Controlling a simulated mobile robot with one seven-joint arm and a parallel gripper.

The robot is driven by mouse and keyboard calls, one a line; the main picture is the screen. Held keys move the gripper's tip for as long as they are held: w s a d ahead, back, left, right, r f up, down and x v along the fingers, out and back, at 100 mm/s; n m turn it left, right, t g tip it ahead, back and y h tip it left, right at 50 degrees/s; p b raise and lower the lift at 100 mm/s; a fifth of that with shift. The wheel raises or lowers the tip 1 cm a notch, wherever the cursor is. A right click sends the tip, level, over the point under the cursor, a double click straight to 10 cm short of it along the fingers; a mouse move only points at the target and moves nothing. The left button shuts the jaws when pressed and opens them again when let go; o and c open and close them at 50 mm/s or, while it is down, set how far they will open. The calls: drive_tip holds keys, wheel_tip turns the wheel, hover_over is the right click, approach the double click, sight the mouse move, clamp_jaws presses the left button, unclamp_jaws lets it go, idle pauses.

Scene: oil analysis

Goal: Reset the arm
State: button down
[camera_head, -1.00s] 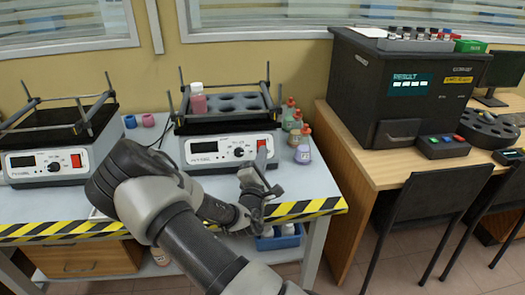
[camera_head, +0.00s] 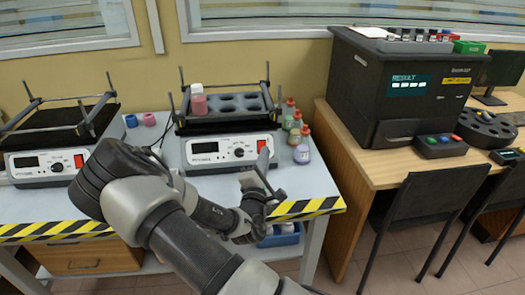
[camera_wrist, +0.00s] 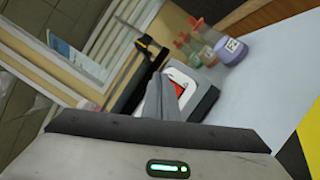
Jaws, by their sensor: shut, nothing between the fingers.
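My gripper (camera_head: 262,165) is in front of the right-hand shaker (camera_head: 205,150), over the front edge of the grey table. It is shut and empty, its fingers pointing up. In the wrist view the closed fingers of my gripper (camera_wrist: 167,98) stand in front of the shaker's white corner and red switch (camera_wrist: 178,88). My arm reaches in from the bottom of the head view and bends at the table's front. I see a gap between the fingers and the bottles.
A pink-filled bottle (camera_head: 198,100) sits in the shaker's rack. Several small bottles (camera_head: 301,146) stand right of it. A second shaker (camera_head: 48,165) is at left. A black analyser (camera_head: 395,100) stands on the wooden desk (camera_head: 350,150), with chairs (camera_head: 425,215) before it.

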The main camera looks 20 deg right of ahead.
idle(0.3)
drive_tip(key=s+a+r+m+g+y, duration=0.2)
drive_tip(key=a+m+g+y, duration=0.25)
drive_tip(key=a+m, duration=0.2)
drive_tip(key=s+a+r+m+g+y, duration=0.2)
drive_tip(key=s+a+m+g+y, duration=0.1)
drive_tip(key=a+m+y, duration=0.3)
drive_tip(key=s+a+r+m+g+y, duration=0.15)
drive_tip(key=s+a+r, duration=0.25)
drive_tip(key=s+r, duration=0.45)
drive_tip(key=s+r+m+g+h, duration=0.1)
drive_tip(key=s+r, duration=0.1)
drive_tip(key=s, duration=0.6)
drive_tip(key=s+r+m+g, duration=0.1)
drive_tip(key=s+r, duration=0.2)
drive_tip(key=s, duration=0.5)
wheel_tip(320, 180, up, 22)
drive_tip(key=p, duration=2.3)
drive_tip(key=shift+d+r, duration=0.15)
drive_tip(key=shift+d, duration=0.3)
